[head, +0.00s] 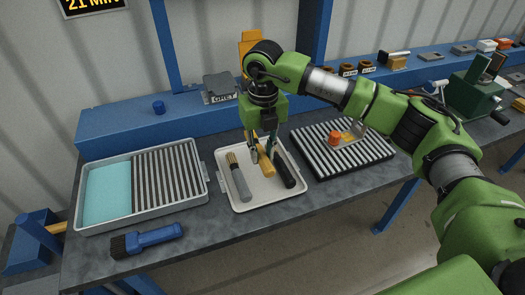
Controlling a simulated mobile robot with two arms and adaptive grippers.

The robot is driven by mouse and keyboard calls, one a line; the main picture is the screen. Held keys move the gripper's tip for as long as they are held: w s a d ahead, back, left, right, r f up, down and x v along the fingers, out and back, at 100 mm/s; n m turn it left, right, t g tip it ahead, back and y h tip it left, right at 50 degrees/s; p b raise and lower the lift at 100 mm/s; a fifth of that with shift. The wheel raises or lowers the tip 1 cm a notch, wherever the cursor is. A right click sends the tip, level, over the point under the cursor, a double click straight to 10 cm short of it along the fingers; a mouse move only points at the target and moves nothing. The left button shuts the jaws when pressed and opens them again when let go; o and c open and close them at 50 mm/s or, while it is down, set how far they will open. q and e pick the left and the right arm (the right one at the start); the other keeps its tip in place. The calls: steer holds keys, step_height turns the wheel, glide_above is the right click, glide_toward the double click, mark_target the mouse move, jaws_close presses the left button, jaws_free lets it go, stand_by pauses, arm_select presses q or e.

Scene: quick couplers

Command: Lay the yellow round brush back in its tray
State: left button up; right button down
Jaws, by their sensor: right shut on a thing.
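The white tray (260,199) stands on the workbench in the middle of the head view. The yellow round brush (266,168) is over or in the tray, between a grey-handled brush with tan bristles (239,178) and a black-handled tool (286,174). My right gripper (264,154) points down over the back half of the tray and is shut on the yellow brush, whose upper part the fingers partly hide. I cannot tell whether the brush touches the tray floor. My left gripper is not in view.
A metal tray (207,193) with a teal pad and ribbed section stands left. A blue brush (147,241) lies in front of it. A black ribbed rack (345,166) with an orange piece (334,139) stands right. A blue shelf (190,132) runs behind.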

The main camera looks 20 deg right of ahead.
steer(key=b, duration=0.4)
glide_above(262, 180)
step_height(262, 180, down, 5)
steer(key=shift+f, duration=0.65)
steer(key=shift+f+b, duration=0.65)
steer(key=shift+f, duration=0.1)
steer(key=c, duration=1.7)
jaws_free()
steer(key=shift+r, duration=0.1)
